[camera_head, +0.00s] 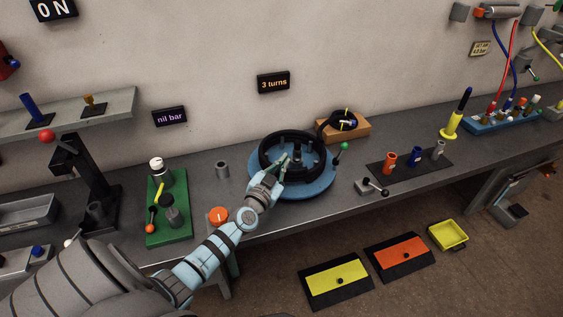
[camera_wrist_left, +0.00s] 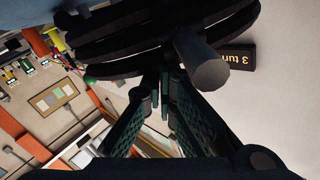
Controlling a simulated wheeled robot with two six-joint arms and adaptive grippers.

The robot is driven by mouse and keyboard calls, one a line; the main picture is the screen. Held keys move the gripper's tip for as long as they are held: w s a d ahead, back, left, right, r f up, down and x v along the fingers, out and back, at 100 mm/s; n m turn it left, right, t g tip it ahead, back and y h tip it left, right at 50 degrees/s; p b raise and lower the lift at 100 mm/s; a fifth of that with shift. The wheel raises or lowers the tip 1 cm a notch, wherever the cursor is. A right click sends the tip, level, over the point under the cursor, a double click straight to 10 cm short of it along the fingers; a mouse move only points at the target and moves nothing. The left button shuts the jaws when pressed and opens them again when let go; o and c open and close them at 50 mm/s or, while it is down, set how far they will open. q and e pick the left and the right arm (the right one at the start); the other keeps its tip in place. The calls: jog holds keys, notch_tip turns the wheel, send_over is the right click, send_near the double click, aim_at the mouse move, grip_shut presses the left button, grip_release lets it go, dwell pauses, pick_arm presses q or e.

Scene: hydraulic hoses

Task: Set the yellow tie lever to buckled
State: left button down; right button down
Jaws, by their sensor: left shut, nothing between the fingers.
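A black hose coil (camera_head: 268,150) lies on a blue round turntable (camera_head: 315,186) on the bench. My left gripper (camera_head: 285,162) is at the near side of the coil, over the turntable. It is shut and empty. In the left wrist view my gripper's fingers (camera_wrist_left: 165,85) meet just below the black coil (camera_wrist_left: 120,40), beside a grey cylinder (camera_wrist_left: 203,65). A wooden block (camera_head: 358,131) behind the turntable carries a dark round piece with a small yellow part (camera_head: 346,112). I cannot tell whether this is the yellow tie lever, or its setting. My right gripper is not in view.
A green-knobbed lever (camera_head: 343,147) stands at the turntable's right edge. An orange knob (camera_head: 218,215) and a green board (camera_head: 168,232) are to the left. Colored fittings (camera_head: 390,162) stand on a black mat to the right. A "3 turns" sign (camera_head: 273,83) hangs behind.

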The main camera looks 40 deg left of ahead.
pick_arm(q)
jog(key=s+d+r+p, duration=0.3)
jog(key=s+p, duration=0.3)
jog(key=s, duration=0.4)
jog(key=shift+r, duration=0.85)
